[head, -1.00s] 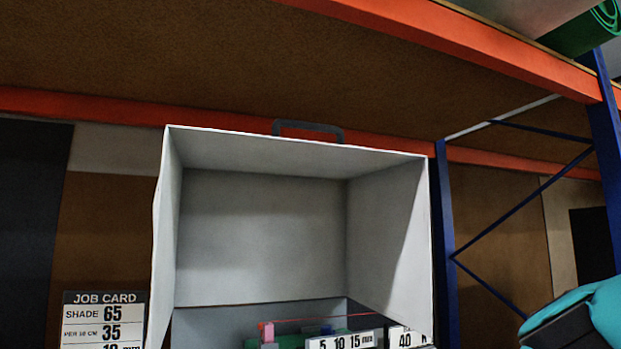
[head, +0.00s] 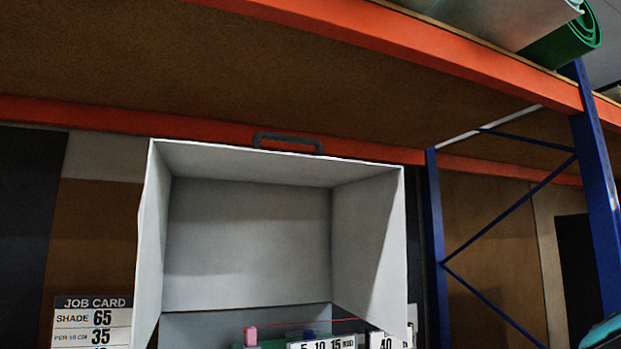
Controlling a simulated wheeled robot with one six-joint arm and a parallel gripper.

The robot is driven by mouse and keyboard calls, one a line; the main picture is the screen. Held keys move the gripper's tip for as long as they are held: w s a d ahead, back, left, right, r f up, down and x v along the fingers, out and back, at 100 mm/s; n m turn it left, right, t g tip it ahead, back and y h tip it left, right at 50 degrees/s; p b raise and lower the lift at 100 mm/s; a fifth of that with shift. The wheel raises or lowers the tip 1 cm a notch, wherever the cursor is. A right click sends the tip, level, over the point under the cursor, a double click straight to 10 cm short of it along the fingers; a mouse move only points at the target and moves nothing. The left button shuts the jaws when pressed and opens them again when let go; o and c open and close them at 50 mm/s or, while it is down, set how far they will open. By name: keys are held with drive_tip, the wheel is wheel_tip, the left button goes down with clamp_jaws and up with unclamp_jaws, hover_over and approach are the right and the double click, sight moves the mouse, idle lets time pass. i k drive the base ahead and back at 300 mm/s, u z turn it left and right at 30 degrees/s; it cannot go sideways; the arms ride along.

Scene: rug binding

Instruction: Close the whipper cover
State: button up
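The whipper cover (head: 246,235) is a light grey open box in the head view, left of the middle. It stands raised, with its hollow side facing me. A dark grey handle (head: 288,143) sits on its upper edge. Below it the top of the whipper shows, with a pink part (head: 250,336) and scale labels (head: 328,344); the rest is cut off by the lower frame edge. A teal and black piece of my arm (head: 603,334) shows at the lower right corner. My gripper's fingers are not in view.
A job card (head: 92,320) stands left of the cover. An orange shelf beam (head: 400,45) crosses above, with a green roll (head: 565,40) on the shelf. A blue rack post (head: 597,150) and braces stand at the right. Open space lies between cover and post.

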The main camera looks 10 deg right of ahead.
sight(220, 226)
drive_tip(key=u, duration=0.05)
drive_tip(key=i, duration=0.95)
drive_tip(key=u, duration=0.35)
